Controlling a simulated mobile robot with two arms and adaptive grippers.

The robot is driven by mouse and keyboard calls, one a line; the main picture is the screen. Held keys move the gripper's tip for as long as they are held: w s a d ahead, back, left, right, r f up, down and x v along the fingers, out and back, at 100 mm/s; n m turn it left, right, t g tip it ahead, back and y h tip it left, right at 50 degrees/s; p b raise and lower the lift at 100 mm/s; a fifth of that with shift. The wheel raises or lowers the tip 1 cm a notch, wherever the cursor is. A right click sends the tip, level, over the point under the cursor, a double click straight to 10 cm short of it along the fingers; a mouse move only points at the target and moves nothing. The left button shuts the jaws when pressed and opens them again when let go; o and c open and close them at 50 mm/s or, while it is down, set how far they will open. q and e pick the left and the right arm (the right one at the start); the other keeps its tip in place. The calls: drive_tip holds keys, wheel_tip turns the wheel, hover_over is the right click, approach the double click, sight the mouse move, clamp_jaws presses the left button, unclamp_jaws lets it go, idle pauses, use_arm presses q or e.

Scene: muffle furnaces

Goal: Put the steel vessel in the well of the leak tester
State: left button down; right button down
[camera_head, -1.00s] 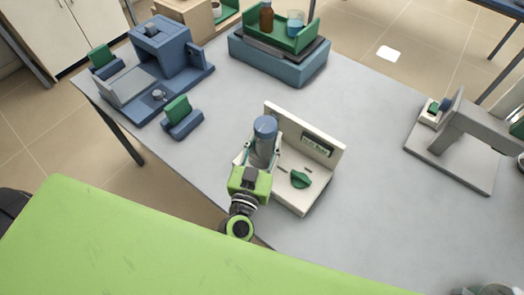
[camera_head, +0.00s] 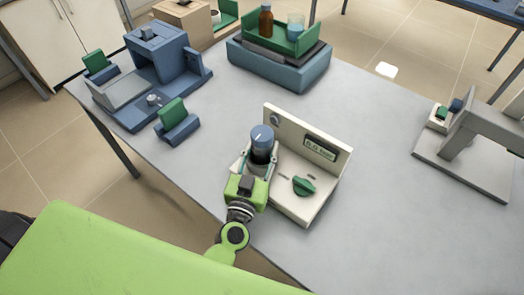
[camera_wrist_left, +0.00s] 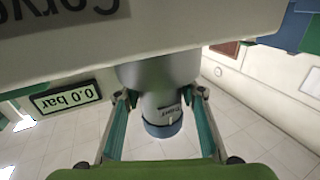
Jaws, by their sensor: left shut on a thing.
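The steel vessel (camera_head: 262,155) is a grey cylinder with a blue top, standing about upright over the left part of the white leak tester (camera_head: 303,200). My left gripper (camera_head: 255,168) is shut around its body. The well itself is hidden, so I cannot tell how deep the vessel sits. My right gripper is not in view.
The tester's upright panel with its display (camera_head: 320,149) stands close behind the vessel, and a green knob (camera_head: 304,186) is to its right. A blue furnace (camera_head: 158,65) and a blue stand with a green tray (camera_head: 280,60) are farther back. The table's right middle is clear.

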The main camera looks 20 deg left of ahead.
use_arm(q)
drive_tip(key=shift+r, duration=0.1)
drive_tip(key=c, duration=1.8)
unclamp_jaws()
drive_tip(key=shift+f, duration=0.2)
drive_tip(key=o, duration=0.4)
drive_tip(key=shift+o, duration=0.2)
drive_tip(key=shift+r, duration=0.1)
drive_tip(key=shift+s, duration=0.25)
drive_tip(key=s+b, duration=0.2)
drive_tip(key=s, duration=0.9)
drive_tip(key=shift+s+d, duration=0.3)
drive_tip(key=shift+s, duration=0.05)
